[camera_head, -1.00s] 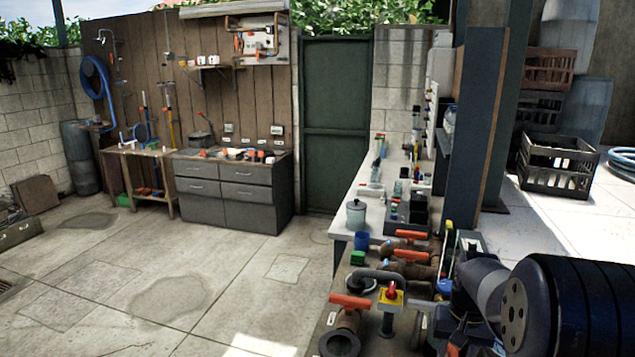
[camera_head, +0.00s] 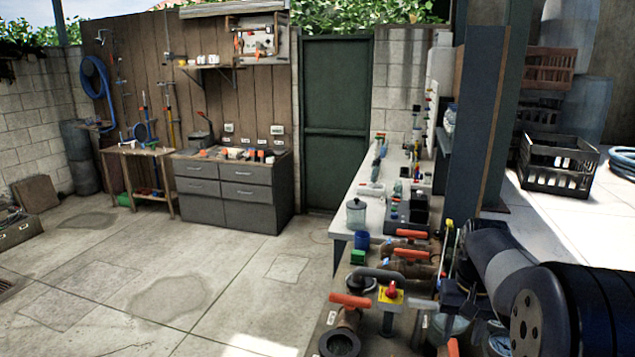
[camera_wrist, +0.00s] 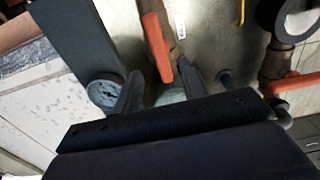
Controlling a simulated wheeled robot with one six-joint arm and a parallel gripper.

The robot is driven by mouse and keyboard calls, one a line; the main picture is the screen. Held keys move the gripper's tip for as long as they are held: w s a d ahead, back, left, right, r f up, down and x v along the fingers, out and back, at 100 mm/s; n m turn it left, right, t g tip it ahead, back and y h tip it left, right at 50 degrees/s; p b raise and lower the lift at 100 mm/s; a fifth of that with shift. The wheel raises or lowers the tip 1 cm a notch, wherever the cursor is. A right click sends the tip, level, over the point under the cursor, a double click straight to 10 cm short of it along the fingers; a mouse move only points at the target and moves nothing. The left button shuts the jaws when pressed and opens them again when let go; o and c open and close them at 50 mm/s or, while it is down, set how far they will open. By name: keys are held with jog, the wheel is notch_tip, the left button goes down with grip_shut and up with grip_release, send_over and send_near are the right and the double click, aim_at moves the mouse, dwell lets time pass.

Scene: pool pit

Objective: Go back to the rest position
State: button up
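My arm reaches in from the lower right of the head view, over the pipe bench. My gripper (camera_wrist: 161,78) shows in the wrist view as a wide black body with two dark fingers set apart. Nothing is clearly held between them. A pale glassy jar (camera_wrist: 171,97) shows behind the gap, and I cannot tell its distance. In the head view the gripper is small, dark and partly hidden near the bench's right side.
Pipes with orange-handled valves (camera_head: 350,301) and a red knob on a yellow plate (camera_head: 391,294) stand close left of my arm. A dark post (camera_head: 470,130) rises behind it. A gauge-like round item (camera_wrist: 105,92) lies near the fingers. The floor (camera_head: 130,280) at left is open.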

aim_at(457, 353)
notch_tip(457, 353, down, 6)
jog(key=shift+f, duration=0.15)
jog(key=m, duration=0.5)
jog(key=shift+m+b, duration=0.35)
jog(key=shift+m, duration=1.65)
